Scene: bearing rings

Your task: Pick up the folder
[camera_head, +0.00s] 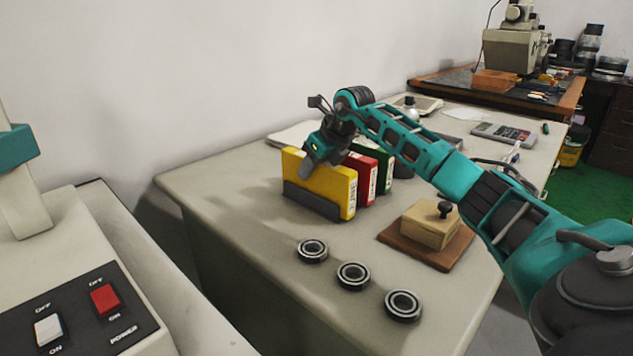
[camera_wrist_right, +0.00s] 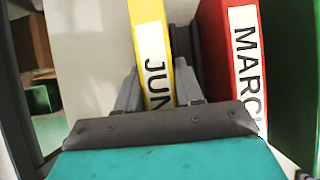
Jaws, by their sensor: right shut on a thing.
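A yellow folder (camera_head: 333,185) stands upright in a dark grey holder (camera_head: 311,199) on the light desk. A red folder (camera_head: 367,181) and a green folder (camera_head: 386,170) stand to its right. My right gripper (camera_head: 312,165) is at the top of the yellow folder, with its fingers on either side of it. In the right wrist view the yellow folder (camera_wrist_right: 151,50), its label partly reading "JUN", lies between the fingers (camera_wrist_right: 160,95). The red folder (camera_wrist_right: 228,60), labelled "MARC", and the green folder (camera_wrist_right: 285,70) are beside it. My left gripper is not in view.
Three bearing rings (camera_head: 352,275) lie in a row at the desk's front. A wooden block with a black knob (camera_head: 430,225) sits on a brown board (camera_head: 455,250). A calculator-like device (camera_head: 503,134) lies further back. Bare desk (camera_head: 230,190) is free left of the folders.

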